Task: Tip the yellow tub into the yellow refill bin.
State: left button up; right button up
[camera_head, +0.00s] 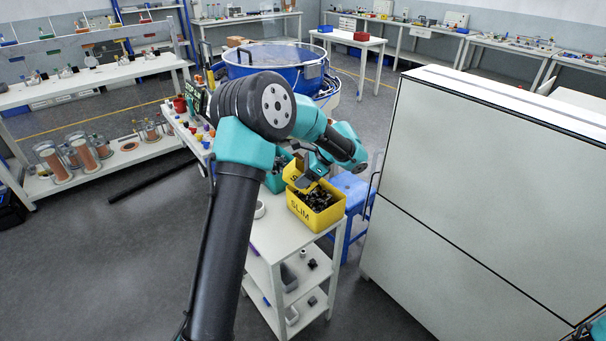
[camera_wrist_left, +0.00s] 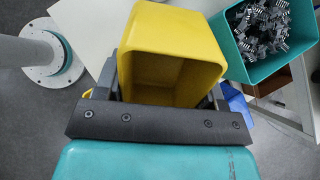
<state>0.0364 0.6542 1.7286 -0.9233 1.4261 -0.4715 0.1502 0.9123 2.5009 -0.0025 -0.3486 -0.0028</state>
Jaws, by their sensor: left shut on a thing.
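My left gripper (camera_head: 308,178) is shut on a yellow tub (camera_head: 292,170) and holds it over the back left part of the yellow refill bin. The bin (camera_head: 318,224) is marked SLIM, stands upright on a white shelf cart and holds many dark small parts. In the left wrist view the tub (camera_wrist_left: 172,40) fills the space beyond the gripper's dark crossbar. Its visible inside looks empty, and the fingertips are mostly hidden. I cannot tell whether tub and bin touch. My right gripper is not in view.
A teal bin (camera_wrist_left: 268,68) with grey connectors stands beside the tub. The white cart (camera_head: 278,238) has a white ring near its left edge. A blue stool (camera_head: 350,185) and a tall white cabinet (camera_head: 470,190) stand to the right. A large blue bowl (camera_head: 275,58) is behind.

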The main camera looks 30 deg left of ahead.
pick_arm(q)
jog(key=h, duration=0.1)
jog(key=d+n+t+h, duration=0.1)
jog(key=shift+w+r+h, duration=0.2)
jog(key=shift+r+h, duration=0.2)
jog(key=w+d+r+n+t+h, duration=0.1)
jog(key=h, duration=0.1)
jog(key=w+d+r+n+t+h, duration=0.1)
jog(key=r+t, duration=0.1)
jog(key=shift+w+d+h, duration=0.15)
jog(key=shift+h, duration=0.25)
jog(key=shift+w+d+r+n, duration=0.15)
jog(key=shift+w+r+n, duration=0.05)
jog(key=shift+r+n, duration=0.1)
jog(key=shift+f, duration=0.1)
